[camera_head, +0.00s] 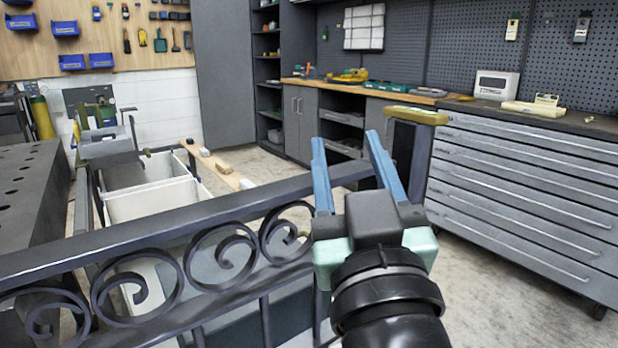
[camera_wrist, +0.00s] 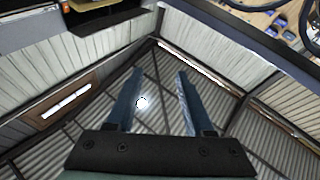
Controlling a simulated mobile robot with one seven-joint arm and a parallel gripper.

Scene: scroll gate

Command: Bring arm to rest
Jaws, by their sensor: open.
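My gripper (camera_head: 346,160) is open, its two blue fingers spread apart with nothing between them. In the head view it is raised in front of the dark metal gate (camera_head: 200,228), near the right end of the gate's top rail. The gate has a row of scroll curls below the rail. In the wrist view my gripper (camera_wrist: 157,95) has empty space between its fingers, and the corrugated ceiling and upper walls show beyond them.
A grey drawer cabinet (camera_head: 530,185) stands on the right. A dark perforated table (camera_head: 30,215) is at the left, with pale bins (camera_head: 150,190) beside it. A workbench (camera_head: 380,88) with tools lines the back. Bare floor shows in the middle, beyond the gate.

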